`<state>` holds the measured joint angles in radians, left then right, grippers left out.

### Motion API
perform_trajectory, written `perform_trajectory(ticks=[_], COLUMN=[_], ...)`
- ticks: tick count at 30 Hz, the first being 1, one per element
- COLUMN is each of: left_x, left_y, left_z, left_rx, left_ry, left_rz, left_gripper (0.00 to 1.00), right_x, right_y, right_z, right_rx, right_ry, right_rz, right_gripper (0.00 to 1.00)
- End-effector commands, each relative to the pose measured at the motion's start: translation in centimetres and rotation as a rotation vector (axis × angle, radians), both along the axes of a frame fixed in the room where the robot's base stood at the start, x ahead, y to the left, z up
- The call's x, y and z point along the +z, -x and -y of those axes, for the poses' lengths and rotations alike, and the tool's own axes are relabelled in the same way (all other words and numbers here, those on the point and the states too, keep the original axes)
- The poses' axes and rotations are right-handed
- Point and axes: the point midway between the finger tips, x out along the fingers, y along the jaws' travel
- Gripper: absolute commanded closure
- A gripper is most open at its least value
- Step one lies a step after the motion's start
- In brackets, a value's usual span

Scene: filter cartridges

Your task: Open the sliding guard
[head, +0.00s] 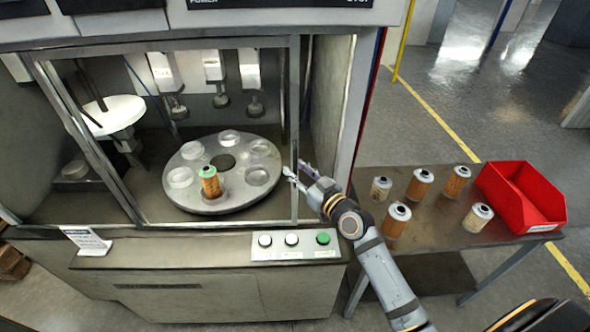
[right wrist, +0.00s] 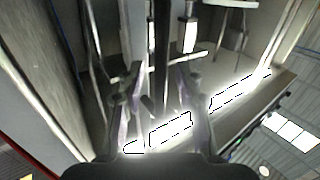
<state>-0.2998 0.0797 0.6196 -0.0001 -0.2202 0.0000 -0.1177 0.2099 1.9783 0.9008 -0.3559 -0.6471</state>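The sliding guard (head: 295,120) is a metal-framed clear panel across the front of the machine. Its upright right edge stands in front of the inside right wall. My right gripper (head: 299,172) is at this upright, with its fingers apart, one on each side of it. In the right wrist view, a dark vertical bar (right wrist: 161,60) rises between the spread fingers of the right gripper (right wrist: 157,105). I cannot tell whether either finger touches it. My left gripper is not in view.
Behind the guard, a round turntable (head: 222,203) carries one orange filter cartridge (head: 210,185). A panel with three buttons (head: 292,242) sits below the guard. On the right, a side table (head: 440,200) holds several cartridges and a red bin (head: 522,193).

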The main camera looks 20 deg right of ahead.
Motion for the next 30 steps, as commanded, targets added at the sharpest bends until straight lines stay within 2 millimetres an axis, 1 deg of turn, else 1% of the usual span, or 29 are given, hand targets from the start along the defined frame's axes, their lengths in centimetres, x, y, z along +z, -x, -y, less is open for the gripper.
perform_trajectory(ticks=[1,3,11,12,18,20,30], left_x=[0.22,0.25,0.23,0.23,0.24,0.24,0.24], left_y=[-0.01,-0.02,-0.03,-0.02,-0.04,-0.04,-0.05], left_z=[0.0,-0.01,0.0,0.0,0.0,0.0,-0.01], left_rx=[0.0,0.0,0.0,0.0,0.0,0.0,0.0], left_ry=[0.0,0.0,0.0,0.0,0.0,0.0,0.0], left_rz=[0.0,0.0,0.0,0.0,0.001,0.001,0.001], left_gripper=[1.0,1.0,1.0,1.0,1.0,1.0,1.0], right_x=[0.2,0.15,0.02,0.02,0.02,0.02,0.0], right_y=[-0.52,-0.95,-1.15,-1.14,-1.14,-1.13,-1.12], right_z=[-0.19,-0.33,-0.43,-0.43,-0.41,-0.41,-0.41], right_rx=[-0.001,0.0,0.001,0.001,0.001,0.001,0.001], right_ry=[-0.003,-0.001,0.0,0.0,0.0,0.0,0.0], right_rz=[0.001,0.001,0.0,0.0,0.0,0.0,-0.001], right_gripper=[0.65,0.65,0.65,0.66,0.94,1.0,1.0])
